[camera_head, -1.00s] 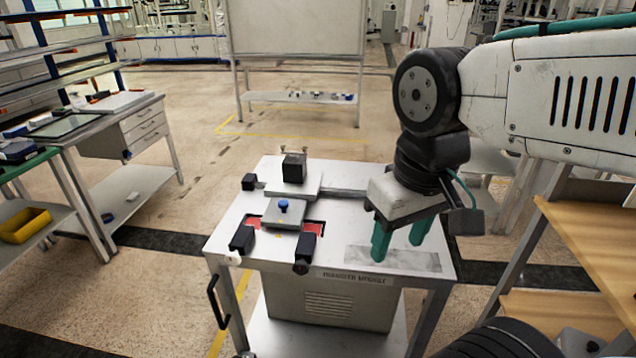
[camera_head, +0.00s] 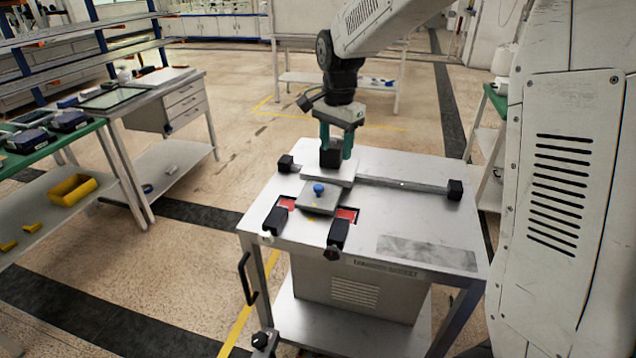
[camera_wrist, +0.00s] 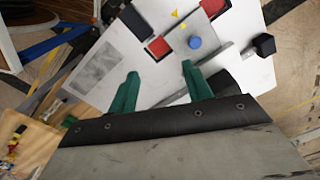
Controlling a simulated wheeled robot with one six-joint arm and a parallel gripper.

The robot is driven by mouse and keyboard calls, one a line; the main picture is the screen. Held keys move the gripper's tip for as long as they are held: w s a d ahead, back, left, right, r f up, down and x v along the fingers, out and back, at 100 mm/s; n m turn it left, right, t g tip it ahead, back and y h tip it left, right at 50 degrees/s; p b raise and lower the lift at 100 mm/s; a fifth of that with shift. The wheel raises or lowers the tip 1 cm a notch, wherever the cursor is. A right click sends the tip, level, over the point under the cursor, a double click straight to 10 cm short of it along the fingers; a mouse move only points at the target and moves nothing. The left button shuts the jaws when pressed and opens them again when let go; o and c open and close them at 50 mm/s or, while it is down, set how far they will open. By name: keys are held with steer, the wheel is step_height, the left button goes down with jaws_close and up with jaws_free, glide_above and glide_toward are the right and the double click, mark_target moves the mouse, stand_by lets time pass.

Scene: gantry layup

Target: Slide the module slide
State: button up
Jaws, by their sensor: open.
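The module slide is a pale carriage plate (camera_head: 343,173) with an upright black block (camera_head: 330,158) on it. It sits near the left end of a metal rail (camera_head: 405,184) on the cart top. My gripper (camera_head: 337,156) is open, pointing down over the carriage. Its green fingers are at the block, seemingly one on each side; contact cannot be told.
Black end stops stand at the rail's left (camera_head: 286,162) and right (camera_head: 455,190). In front lies a grey plate (camera_head: 312,205) with a blue knob (camera_head: 319,188), between red patches and black clamps (camera_head: 338,233). The cart's right front is clear.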

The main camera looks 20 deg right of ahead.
mark_target(319, 186)
steer(key=w+f+m, duration=0.1)
steer(key=w+f, duration=0.2)
steer(key=w+f+m, duration=0.1)
steer(key=w+f, duration=0.2)
steer(key=w+a+f+m, duration=0.1)
steer(key=w+f, duration=0.2)
steer(key=shift+a+m, duration=0.1)
steer(key=shift+m, duration=0.2)
steer(key=shift+w+f, duration=0.15)
steer(key=shift+f, duration=0.2)
step_height(319, 186, down, 7)
steer(key=shift+f, duration=0.2)
jaws_close()
